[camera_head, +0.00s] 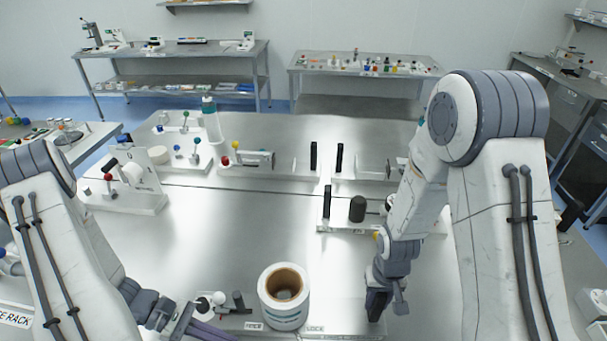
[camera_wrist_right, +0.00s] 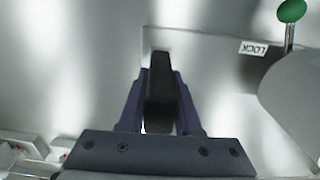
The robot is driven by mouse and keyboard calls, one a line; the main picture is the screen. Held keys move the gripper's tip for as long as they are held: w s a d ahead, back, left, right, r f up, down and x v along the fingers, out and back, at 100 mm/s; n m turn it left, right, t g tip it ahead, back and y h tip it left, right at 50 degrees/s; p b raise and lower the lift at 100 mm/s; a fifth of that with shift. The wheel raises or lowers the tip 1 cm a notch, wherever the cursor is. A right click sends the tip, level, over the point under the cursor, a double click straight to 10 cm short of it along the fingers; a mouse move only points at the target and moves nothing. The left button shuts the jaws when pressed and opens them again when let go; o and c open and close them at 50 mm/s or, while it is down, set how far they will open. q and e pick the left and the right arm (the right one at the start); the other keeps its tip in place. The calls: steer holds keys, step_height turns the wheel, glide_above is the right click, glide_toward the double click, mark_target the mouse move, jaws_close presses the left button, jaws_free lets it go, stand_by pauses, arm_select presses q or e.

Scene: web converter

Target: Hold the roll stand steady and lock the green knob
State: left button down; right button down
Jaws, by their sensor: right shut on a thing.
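The roll stand's white roll with a brown core (camera_head: 284,296) stands at the near middle of the table in the head view. The stand's base (camera_head: 340,319) carries labels, one reading LOCK (camera_head: 315,329). In the right wrist view the green knob (camera_wrist_right: 291,11) tops a metal lever beside the LOCK label (camera_wrist_right: 254,48); I cannot make it out in the head view. My right gripper (camera_head: 378,305) is shut on the black upright handle (camera_wrist_right: 160,85) at the base's right end. My left gripper (camera_head: 205,330) is low, left of the roll; its jaws are unclear.
Other fixtures, including a red-knobbed one (camera_head: 125,185) and a black-roller one (camera_head: 357,209), stand farther back. The table's middle (camera_head: 240,230) is clear.

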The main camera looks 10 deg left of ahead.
steer(key=shift+s+r, duration=0.1)
steer(key=shift+s, duration=0.05)
steer(key=c, duration=0.5)
jaws_free()
steer(key=shift+r, duration=0.15)
step_height(320, 180, up, 12)
steer(key=shift+f, duration=0.1)
